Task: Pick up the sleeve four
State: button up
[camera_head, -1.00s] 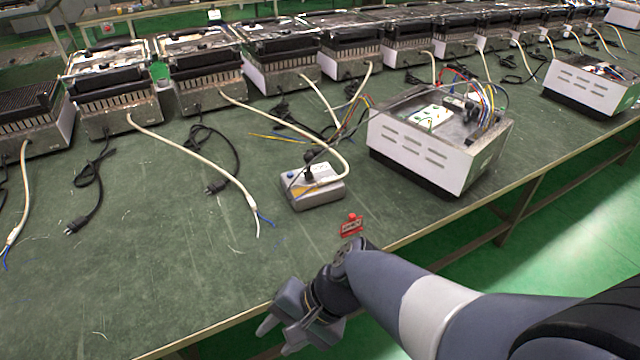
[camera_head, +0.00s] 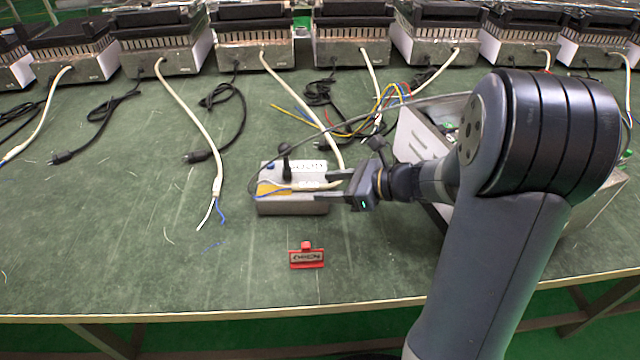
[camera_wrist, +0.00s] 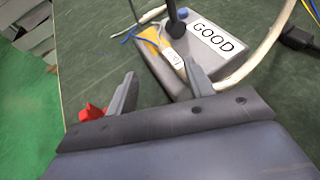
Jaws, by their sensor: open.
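A light sleeve (camera_wrist: 176,60) with a small mark, too small to read, sits on the end of a thick white cable, on top of a grey box. In the head view the cable end (camera_head: 316,185) lies across the box; the sleeve is hard to make out there. My gripper (camera_head: 325,186) is open at the right side of the box, its two fingers pointing left at the cable end. In the wrist view my gripper (camera_wrist: 160,68) has its fingers apart, with the sleeve ahead near the right finger. Nothing is held.
The grey box (camera_head: 292,206) carries a black upright knob, a blue button and a "GOOD" label. A red clip-like tag (camera_head: 306,256) lies in front of it. The green table (camera_head: 120,230) is clear front left.

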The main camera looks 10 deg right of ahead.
aim_at(300, 185)
jog(key=b+x, duration=0.1)
jog(key=x, duration=0.4)
jog(key=w+b+x, duration=0.1)
jog(key=x, duration=0.1)
jog(key=shift+d+f+b, duration=0.1)
jog(key=shift+d+b, duration=0.05)
jog(key=shift+b, duration=0.2)
jog(key=shift+c, duration=0.2)
grip_shut()
